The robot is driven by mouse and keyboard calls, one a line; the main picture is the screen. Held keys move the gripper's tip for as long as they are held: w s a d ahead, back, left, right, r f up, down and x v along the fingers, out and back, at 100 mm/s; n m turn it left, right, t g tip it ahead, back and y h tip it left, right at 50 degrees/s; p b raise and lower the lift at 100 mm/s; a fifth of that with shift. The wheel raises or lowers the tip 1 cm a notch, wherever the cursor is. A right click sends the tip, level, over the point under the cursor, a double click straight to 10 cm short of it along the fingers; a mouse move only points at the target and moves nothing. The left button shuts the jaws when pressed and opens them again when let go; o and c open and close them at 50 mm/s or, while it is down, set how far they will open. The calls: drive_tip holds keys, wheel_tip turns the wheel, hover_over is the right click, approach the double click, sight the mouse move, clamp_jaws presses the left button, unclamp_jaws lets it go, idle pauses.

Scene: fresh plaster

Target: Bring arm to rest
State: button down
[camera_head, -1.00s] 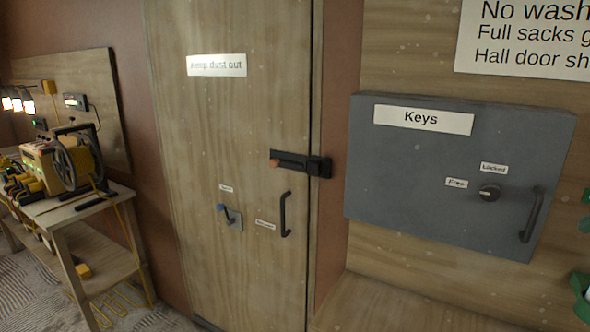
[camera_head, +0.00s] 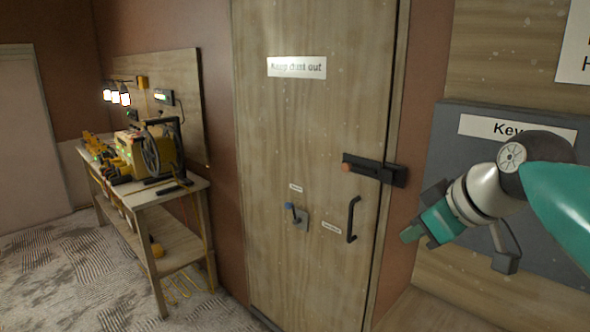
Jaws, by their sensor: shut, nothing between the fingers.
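My arm comes in from the right edge, with teal and white links. My gripper (camera_head: 413,233) is at its left end, pointing left and down, in front of the gap between the wooden door and the key cabinet. It is shut and empty, and appears clear of both. The arm covers much of the grey key cabinet (camera_head: 446,150) and part of its "Keys" label. The cabinet's knob and handle are hidden.
A workbench (camera_head: 160,200) with yellow equipment stands left. The floor (camera_head: 60,270) at lower left is open.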

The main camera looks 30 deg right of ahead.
drive_tip(key=w+a+f+m+g, duration=0.1)
drive_tip(key=a+f, duration=0.8)
drive_tip(key=a, duration=0.3)
drive_tip(key=w+a+f+m+g, duration=0.1)
drive_tip(key=a+f, duration=0.8)
drive_tip(key=a, duration=0.3)
drive_tip(key=shift+a+g, duration=0.3)
drive_tip(key=shift+w+a, duration=0.1)
drive_tip(key=shift+a, duration=0.05)
